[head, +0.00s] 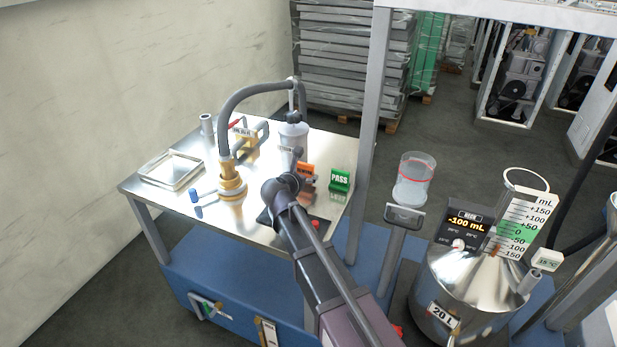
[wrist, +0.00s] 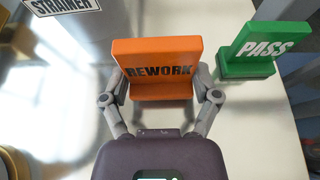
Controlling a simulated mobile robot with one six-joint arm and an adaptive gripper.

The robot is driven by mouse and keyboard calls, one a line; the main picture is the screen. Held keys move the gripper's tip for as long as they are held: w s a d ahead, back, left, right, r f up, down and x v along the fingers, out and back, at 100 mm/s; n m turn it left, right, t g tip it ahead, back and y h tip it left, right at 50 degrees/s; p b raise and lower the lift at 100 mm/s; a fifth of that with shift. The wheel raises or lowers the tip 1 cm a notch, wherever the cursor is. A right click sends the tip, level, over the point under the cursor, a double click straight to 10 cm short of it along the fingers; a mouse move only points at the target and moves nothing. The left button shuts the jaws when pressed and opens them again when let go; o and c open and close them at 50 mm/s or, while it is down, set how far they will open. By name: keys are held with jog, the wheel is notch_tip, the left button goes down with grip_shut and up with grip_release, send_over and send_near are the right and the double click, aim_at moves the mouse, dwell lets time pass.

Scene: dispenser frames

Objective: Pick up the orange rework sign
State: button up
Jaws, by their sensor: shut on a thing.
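The orange rework sign (wrist: 157,58) stands between the two fingers of my gripper (wrist: 160,92) in the wrist view, its black lettering facing the gripper. The fingers press on its left and right lower sides, so the gripper is shut on it. In the head view the sign (head: 305,169) shows as a small orange patch, partly hidden by my arm. The wrist view does not clearly show whether its base touches the metal table.
The green PASS sign (wrist: 262,50) stands close on the right. A strainer label (wrist: 62,6) is at upper left. On the metal table (head: 290,236) are a hose with a brass nozzle (head: 231,180) and a shallow tray (head: 171,169). A clear container (head: 413,180) stands to the right.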

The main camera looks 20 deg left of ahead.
notch_tip(320, 180, up, 2)
jog(key=shift+r+p, duration=0.1)
jog(key=shift+p, duration=0.6)
jog(key=s+d, duration=0.3)
jog(key=s, duration=0.1)
jog(key=s+d, duration=0.3)
jog(key=d, duration=0.1)
jog(key=s+d+r+p, duration=0.1)
jog(key=s+d, duration=0.3)
jog(key=shift+s, duration=0.3)
